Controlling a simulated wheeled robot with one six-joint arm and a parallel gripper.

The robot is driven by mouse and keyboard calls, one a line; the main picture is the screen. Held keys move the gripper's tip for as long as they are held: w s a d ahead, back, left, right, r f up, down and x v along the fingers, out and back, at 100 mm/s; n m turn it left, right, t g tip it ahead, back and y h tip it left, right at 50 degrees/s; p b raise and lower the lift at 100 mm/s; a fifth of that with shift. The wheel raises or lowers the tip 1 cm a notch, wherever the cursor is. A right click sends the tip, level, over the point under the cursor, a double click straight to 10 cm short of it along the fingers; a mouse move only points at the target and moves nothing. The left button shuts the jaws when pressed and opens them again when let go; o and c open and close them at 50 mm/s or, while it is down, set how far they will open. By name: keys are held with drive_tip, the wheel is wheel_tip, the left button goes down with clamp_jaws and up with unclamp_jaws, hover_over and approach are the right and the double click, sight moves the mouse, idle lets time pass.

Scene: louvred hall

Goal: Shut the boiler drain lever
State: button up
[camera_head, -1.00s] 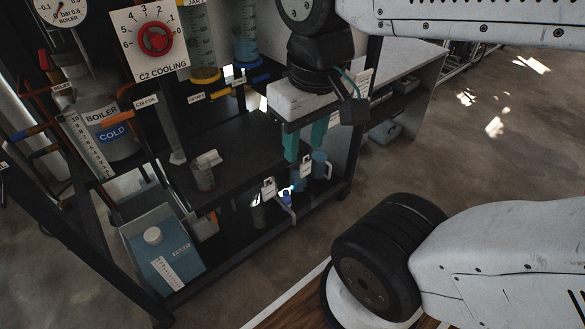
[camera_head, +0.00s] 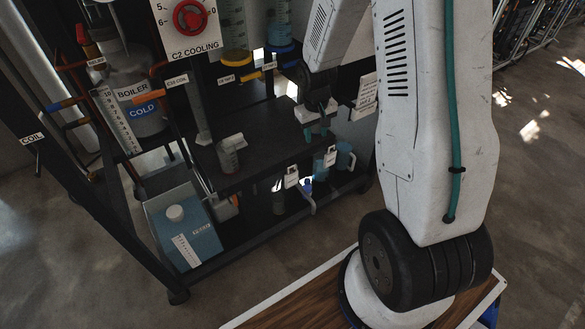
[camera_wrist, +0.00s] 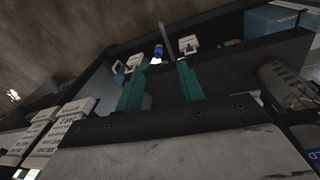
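The grey boiler vessel (camera_head: 150,125) stands on the rack at left in the head view, with BOILER and COLD labels. I read no drain label, so I cannot tell which lever is the boiler drain. My gripper (camera_head: 318,117) hangs in front of the rack, well to the right of the boiler. Its two teal fingers are apart and empty; the gripper also shows in the wrist view (camera_wrist: 160,90).
White tags (camera_head: 291,177) and a blue tap (camera_head: 306,186) hang low on the rack, below my gripper. A blue box (camera_head: 188,225) stands on the bottom shelf. A red C2 cooling dial (camera_head: 190,17) is above. The floor in front of the rack is clear at left.

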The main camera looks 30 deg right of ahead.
drive_tip(key=w+d+f+t, duration=0.1)
drive_tip(key=d+f, duration=0.2)
drive_tip(key=f, duration=0.9)
drive_tip(key=w+d+f+t, duration=0.1)
drive_tip(key=d+f, duration=0.2)
drive_tip(key=f, duration=0.9)
drive_tip(key=w+f+t, duration=0.2)
drive_tip(key=f, duration=0.2)
drive_tip(key=w+f+t+y, duration=0.1)
drive_tip(key=w+f+t, duration=0.1)
drive_tip(key=f+t, duration=0.1)
drive_tip(key=w+f+n+t, duration=0.1)
drive_tip(key=w+f+t, duration=0.1)
drive_tip(key=f, duration=0.3)
drive_tip(key=shift+w+a+f+t, duration=0.25)
drive_tip(key=shift+w+a+t, duration=0.05)
drive_tip(key=shift+t, duration=0.3)
drive_tip(key=shift+w+a+r+t, duration=0.2)
drive_tip(key=shift+w+t, duration=0.1)
drive_tip(key=shift+t, duration=0.4)
drive_tip(key=shift+w+a+f+n+t+y, duration=0.15)
drive_tip(key=shift+w+t, duration=0.3)
drive_tip(key=shift+w, duration=1.3)
drive_tip(key=shift+w+a+f+n+t+y, duration=0.15)
drive_tip(key=shift+w+t, duration=0.25)
drive_tip(key=shift+w, duration=1.35)
drive_tip(key=shift+w+f+t+y, duration=0.15)
drive_tip(key=shift+w+t, duration=0.3)
drive_tip(key=shift+w, duration=1.3)
